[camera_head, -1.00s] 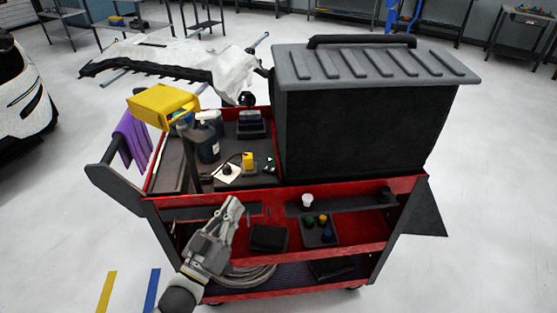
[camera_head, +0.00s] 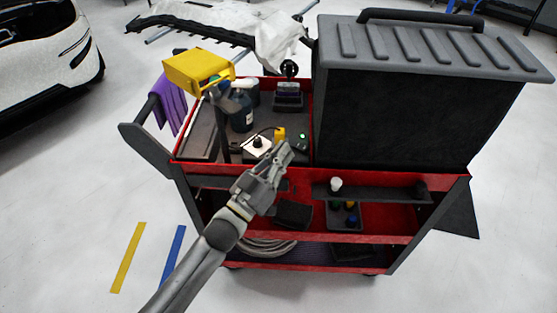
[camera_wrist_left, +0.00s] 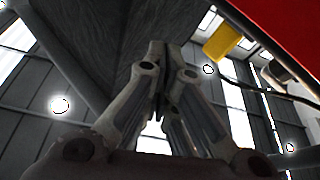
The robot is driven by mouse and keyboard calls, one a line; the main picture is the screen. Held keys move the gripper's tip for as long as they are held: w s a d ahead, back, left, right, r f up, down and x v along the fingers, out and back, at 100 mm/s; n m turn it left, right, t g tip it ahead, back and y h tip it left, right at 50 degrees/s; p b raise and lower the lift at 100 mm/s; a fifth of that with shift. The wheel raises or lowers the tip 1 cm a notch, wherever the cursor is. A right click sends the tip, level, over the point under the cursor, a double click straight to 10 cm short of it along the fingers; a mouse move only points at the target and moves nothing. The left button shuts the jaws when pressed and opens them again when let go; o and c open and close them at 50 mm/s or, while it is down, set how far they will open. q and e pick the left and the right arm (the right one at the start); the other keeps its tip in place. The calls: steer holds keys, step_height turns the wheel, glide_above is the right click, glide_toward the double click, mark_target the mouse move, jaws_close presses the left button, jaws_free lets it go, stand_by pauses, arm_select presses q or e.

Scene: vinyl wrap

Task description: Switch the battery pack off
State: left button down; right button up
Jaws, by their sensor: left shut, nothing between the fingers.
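On the red cart's top tray, a small dark box with a green spot (camera_head: 300,138) lies just beyond my left fingertips; it may be the battery pack, but its switch is too small to make out. Beside it are a yellow block (camera_head: 280,133) with a dark cable and a white plate with a black knob (camera_head: 258,143). My left gripper (camera_head: 284,152) is shut and empty, at the tray's front edge, partly covering that area. In the left wrist view the shut fingers (camera_wrist_left: 158,48) point up, with a yellow piece (camera_wrist_left: 222,42) and dark cable to their right. My right gripper is not in view.
A large black case (camera_head: 395,105) with a grey lid stands on the right of the cart (camera_head: 390,182). Bottles (camera_head: 241,115), a yellow bin (camera_head: 198,68) and a purple cloth (camera_head: 172,102) are at the left. Lower shelves hold small parts and coiled hose (camera_head: 265,247).

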mark_target(299, 160)
arm_select(q)
steer(key=x, duration=0.6)
steer(key=shift+r, duration=0.15)
steer(key=f, duration=0.2)
steer(key=shift+d+f, duration=0.25)
steer(key=shift+f, duration=0.1)
steer(key=shift+s+f, duration=0.15)
steer(key=shift+f, duration=0.6)
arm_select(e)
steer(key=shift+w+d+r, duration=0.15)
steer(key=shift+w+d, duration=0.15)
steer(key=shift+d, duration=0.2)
arm_select(q)
steer(key=m, duration=0.1)
steer(key=f+m+h+b, duration=0.1)
steer(key=shift+d+m+g, duration=0.15)
steer(key=shift+m+g, duration=0.15)
steer(key=shift+m, duration=0.1)
steer(key=shift+s+d+m+h, duration=0.15)
steer(key=shift+m+h, duration=0.15)
steer(key=shift+m, duration=0.3)
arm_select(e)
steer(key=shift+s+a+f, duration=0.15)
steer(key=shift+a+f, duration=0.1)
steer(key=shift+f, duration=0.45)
arm_select(q)
steer(key=shift+r, duration=0.1)
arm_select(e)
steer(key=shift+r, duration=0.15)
